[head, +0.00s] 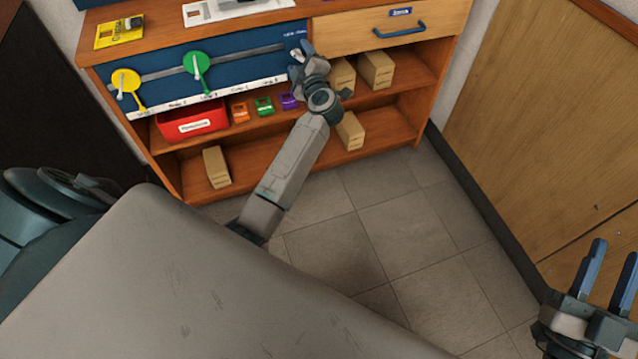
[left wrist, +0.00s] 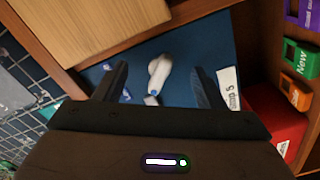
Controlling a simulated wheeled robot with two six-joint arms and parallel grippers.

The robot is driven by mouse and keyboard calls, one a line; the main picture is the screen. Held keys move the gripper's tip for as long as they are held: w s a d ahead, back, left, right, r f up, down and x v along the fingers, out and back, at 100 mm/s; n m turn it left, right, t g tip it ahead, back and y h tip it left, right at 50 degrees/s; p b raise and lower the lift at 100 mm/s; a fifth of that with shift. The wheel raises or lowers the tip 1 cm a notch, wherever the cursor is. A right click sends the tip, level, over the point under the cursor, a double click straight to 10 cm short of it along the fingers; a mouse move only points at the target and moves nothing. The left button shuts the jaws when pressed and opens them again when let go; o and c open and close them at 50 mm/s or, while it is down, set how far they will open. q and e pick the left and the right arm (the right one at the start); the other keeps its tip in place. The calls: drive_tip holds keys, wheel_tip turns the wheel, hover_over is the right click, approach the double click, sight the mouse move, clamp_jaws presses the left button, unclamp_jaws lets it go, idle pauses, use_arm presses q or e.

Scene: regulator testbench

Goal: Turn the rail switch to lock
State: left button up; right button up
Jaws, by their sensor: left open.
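A blue panel (head: 232,74) on the front of the wooden bench carries a grey rail (head: 245,54). A yellow disc (head: 125,81) and a green disc (head: 195,64), each with a lever, sit along the rail. My left gripper (head: 300,60) is at the right end of the panel, open, and covers much of what is there. In the left wrist view, a white lever-like part with a blue tip (left wrist: 158,72) stands on the panel between the open fingers, with gaps on both sides. I cannot read its position marks. My right gripper (head: 614,252) is open and empty at lower right.
Below the panel, a shelf holds a red bin (head: 192,122), small coloured boxes (head: 264,105) and several cardboard boxes (head: 375,69). A drawer with a blue handle (head: 400,30) is right of my left gripper. A wooden cabinet (head: 545,110) stands at right. The tiled floor is clear.

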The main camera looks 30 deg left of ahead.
use_arm(q)
drive_tip(key=shift+f+m+b, duration=0.25)
drive_tip(key=shift+m+b, duration=0.15)
drive_tip(key=m+b, duration=0.2)
drive_tip(key=shift+b, duration=0.35)
drive_tip(key=p+v, duration=0.5)
drive_tip(key=v, duration=0.6)
drive_tip(key=s+d+f+m+t+h+p, duration=0.1)
drive_tip(key=d+f+m+t+h+p, duration=0.45)
drive_tip(key=f+m+h+p, duration=0.5)
drive_tip(key=s+d+f+m+g+h+p, duration=0.1)
drive_tip(key=s+d+f+m+g+p, duration=0.1)
drive_tip(key=s+f, duration=0.4)
drive_tip(key=s+d+f+m+g+h+p, duration=0.2)
drive_tip(key=s+f+m+g+p, duration=0.1)
drive_tip(key=s+f+m, duration=0.2)
drive_tip(key=shift+s+f+p, duration=0.4)
drive_tip(key=shift+s+f, duration=0.25)
drive_tip(key=shift+s, duration=0.3)
